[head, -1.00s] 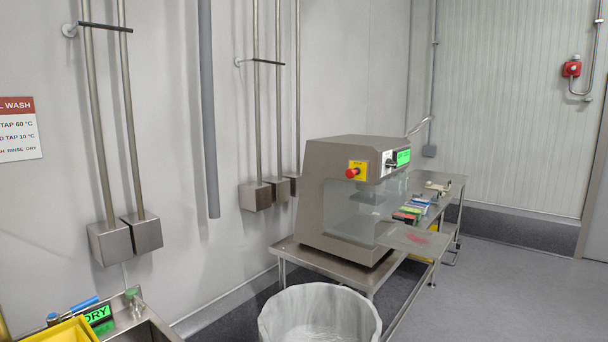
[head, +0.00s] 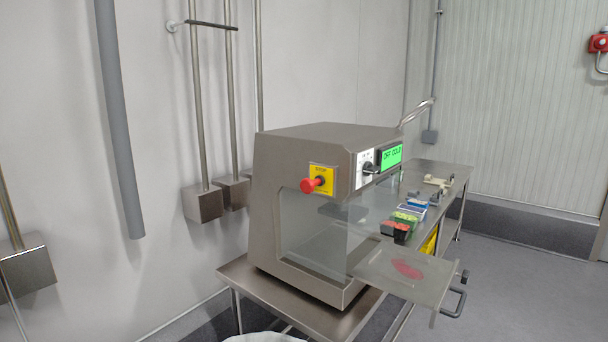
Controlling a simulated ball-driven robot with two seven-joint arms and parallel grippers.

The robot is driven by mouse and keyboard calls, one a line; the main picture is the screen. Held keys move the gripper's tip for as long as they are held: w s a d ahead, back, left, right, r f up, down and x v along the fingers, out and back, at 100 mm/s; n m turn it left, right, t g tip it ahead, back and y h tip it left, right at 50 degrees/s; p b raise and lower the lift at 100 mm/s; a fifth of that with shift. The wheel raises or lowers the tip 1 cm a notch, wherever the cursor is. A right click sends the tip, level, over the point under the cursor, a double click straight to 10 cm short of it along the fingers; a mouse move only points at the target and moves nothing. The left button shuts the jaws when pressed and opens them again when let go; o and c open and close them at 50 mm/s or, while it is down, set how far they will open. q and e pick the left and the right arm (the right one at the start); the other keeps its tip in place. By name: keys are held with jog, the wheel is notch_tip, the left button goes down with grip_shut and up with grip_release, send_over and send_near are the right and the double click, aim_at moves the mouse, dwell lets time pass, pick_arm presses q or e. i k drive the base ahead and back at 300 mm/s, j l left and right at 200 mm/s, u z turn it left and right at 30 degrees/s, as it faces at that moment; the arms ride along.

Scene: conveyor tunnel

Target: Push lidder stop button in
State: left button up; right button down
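The lidder (head: 290,150) is a grey metal machine with a clear front guard, standing on a steel table. Its stop button (head: 311,186) is a red mushroom head on a yellow plate (head: 325,172) on the near face. The button head stands out from the plate. To its right are a black rotary switch on a white plate (head: 365,168) and a green display (head: 391,156) that seems to read "OFF COLD". Neither of my grippers is in view.
The steel table (head: 252,285) carries the lidder. A flat plate with a red patch (head: 405,270) juts out at front right. Coloured packs (head: 408,218) lie on the bench behind. A lined bin (head: 264,338) shows at the bottom edge. Floor at right is clear.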

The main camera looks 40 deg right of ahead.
aim_at(307, 185)
jog(key=i+l, duration=0.1)
jog(key=l, duration=0.35)
jog(key=i+l, duration=0.15)
jog(key=l, duration=0.3)
jog(key=i+l, duration=0.1)
jog(key=l, duration=0.35)
